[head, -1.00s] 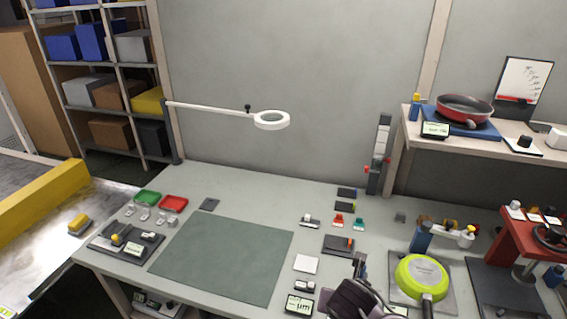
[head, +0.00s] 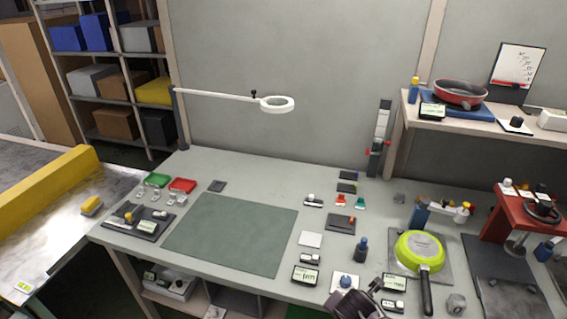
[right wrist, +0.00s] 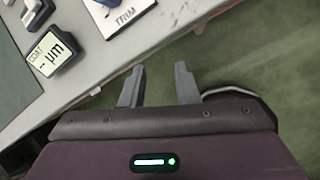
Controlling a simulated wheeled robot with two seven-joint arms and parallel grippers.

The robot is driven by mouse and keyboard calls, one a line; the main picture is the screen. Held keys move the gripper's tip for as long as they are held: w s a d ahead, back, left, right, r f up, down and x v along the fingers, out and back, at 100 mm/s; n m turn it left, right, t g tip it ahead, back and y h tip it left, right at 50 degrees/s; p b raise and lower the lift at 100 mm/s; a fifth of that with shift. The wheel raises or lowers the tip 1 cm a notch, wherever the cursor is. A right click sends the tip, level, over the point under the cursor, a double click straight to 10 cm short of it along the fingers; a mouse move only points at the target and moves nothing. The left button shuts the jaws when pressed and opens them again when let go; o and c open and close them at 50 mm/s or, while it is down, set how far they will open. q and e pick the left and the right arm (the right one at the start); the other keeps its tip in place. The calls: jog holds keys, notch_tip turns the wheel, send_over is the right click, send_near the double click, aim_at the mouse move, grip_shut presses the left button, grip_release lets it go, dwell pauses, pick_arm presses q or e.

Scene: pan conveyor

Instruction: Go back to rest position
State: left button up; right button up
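My right gripper (head: 376,291) shows at the bottom edge of the head view, at the front edge of the workbench. In the right wrist view its two grey fingers (right wrist: 158,82) stand apart with nothing between them, over the floor just off the bench edge. My left gripper is in neither view. A lime-green pan (head: 420,250) lies on a grey plate to the right of my right gripper, apart from it.
The workbench (head: 330,275) carries a green mat (head: 230,233), a dark blue bottle (head: 361,250) and a display box (head: 305,276) near the front. A red pan (head: 460,94) sits on the right shelf. A lamp arm (head: 220,95) spans the back.

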jog(key=s+d+f+m+g, duration=0.1)
jog(key=s+d+f+m, duration=0.1)
jog(key=s+f+m, duration=0.5)
jog(key=s+d+f+m+y+b, duration=0.1)
jog(key=s+d+f+m, duration=0.1)
jog(key=f, duration=0.9)
jog(key=s+d+f+m+g, duration=0.1)
jog(key=s+d+f+m, duration=0.1)
jog(key=s+f+m, duration=0.5)
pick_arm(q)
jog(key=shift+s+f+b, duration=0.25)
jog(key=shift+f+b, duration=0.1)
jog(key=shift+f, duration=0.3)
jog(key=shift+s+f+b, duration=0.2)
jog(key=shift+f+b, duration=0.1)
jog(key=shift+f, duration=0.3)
pick_arm(e)
jog(key=s+d+f+m, duration=0.1)
jog(key=s+f+m, duration=0.3)
jog(key=s+f, duration=0.3)
jog(key=s+f+m+g, duration=0.1)
jog(key=s+f+m, duration=0.3)
jog(key=s, duration=1)
notch_tip(320, 180, down, 3)
jog(key=shift+s+d+m+g, duration=0.15)
jog(key=shift+d+m+g, duration=0.15)
jog(key=shift+d+m, duration=0.1)
